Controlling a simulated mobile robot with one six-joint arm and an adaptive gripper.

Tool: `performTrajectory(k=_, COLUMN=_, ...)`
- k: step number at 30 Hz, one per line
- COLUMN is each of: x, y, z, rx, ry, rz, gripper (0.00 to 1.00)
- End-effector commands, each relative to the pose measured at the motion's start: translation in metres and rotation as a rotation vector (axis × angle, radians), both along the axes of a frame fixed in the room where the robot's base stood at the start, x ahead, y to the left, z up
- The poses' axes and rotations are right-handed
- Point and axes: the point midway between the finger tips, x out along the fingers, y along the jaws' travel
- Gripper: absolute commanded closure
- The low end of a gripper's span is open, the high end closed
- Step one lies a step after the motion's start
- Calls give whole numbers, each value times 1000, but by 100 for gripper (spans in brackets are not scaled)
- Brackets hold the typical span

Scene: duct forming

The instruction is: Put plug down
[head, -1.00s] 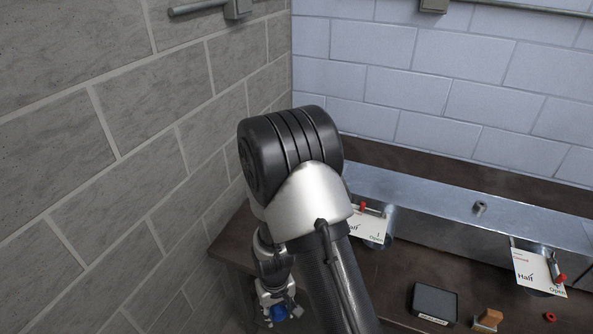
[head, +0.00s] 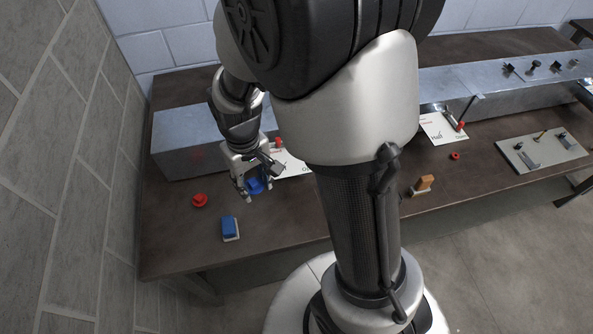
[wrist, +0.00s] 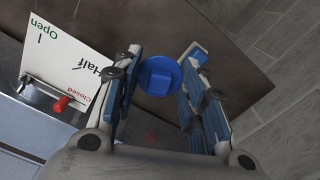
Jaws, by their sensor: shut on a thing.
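A round blue plug (head: 257,185) is held in my gripper (head: 256,190), above the left part of the brown table (head: 290,227). In the wrist view the plug (wrist: 158,76) shows as a blue disc between the two fingers. My gripper is shut on it. From these views I cannot tell how high the plug is over the table.
A red knob-like piece (head: 199,200) and a blue-and-white block (head: 230,228) lie near the table's left end. A metal duct (head: 185,143) runs along the back. A white "Half" card (head: 437,127), red ring (head: 455,156) and orange block (head: 425,183) are at right.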

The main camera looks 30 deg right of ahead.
Motion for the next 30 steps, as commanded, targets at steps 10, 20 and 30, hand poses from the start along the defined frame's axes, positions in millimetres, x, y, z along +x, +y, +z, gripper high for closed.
performTrajectory(k=10, x=-1, y=0, z=-72, rx=0, ry=6, rz=-1, gripper=76)
performTrajectory(k=20, x=0, y=0, z=-148, rx=0, ry=2, rz=-1, gripper=76)
performTrajectory(k=30, x=0, y=0, z=-178, rx=0, ry=1, rz=-1, gripper=76)
